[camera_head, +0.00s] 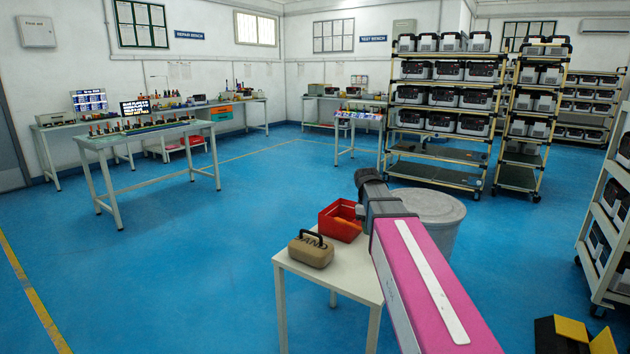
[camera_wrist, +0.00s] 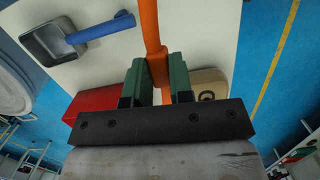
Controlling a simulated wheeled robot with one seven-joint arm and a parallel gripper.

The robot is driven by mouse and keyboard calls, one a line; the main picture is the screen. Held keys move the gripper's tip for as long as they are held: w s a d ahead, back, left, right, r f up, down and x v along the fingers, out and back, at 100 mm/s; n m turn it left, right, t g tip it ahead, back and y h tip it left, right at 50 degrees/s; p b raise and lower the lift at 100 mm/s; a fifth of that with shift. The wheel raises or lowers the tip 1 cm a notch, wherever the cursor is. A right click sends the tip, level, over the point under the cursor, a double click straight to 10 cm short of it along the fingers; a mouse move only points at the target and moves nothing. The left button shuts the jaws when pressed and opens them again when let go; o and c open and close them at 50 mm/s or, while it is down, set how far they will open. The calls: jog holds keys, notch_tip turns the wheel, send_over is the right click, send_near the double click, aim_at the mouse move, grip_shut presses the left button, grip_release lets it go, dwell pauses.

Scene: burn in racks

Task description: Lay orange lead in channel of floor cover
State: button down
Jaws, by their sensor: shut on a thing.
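My gripper (camera_wrist: 160,78) has green fingers shut on the orange lead (camera_wrist: 151,28), a thick strip that runs up out of the wrist view. A bit of orange also shows at the red bin in the head view, just left of my gripper (camera_head: 362,212). My gripper is over the small white table (camera_head: 345,277). A black and yellow thing (camera_head: 573,328) on the floor at the lower right may be the floor cover. It is cut off by the frame edge, and its channel cannot be made out.
A red bin (camera_head: 338,228) and a tan sand weight with a handle (camera_head: 311,252) stand on the white table. A grey tray (camera_wrist: 52,48) with a blue rod (camera_wrist: 100,33) shows in the wrist view. A grey drum (camera_head: 440,212) and loaded racks (camera_head: 440,155) stand behind.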

jog(key=s+r+m+y, duration=0.15)
jog(key=s+m, duration=0.35)
jog(key=m, duration=0.5)
jog(key=shift+g, duration=0.3)
jog(key=s+f, duration=0.2)
jog(key=f, duration=0.1)
jog(key=s+f, duration=0.5)
jog(key=f, duration=0.1)
jog(key=shift+s, duration=0.4)
jog(key=shift+s, duration=0.1)
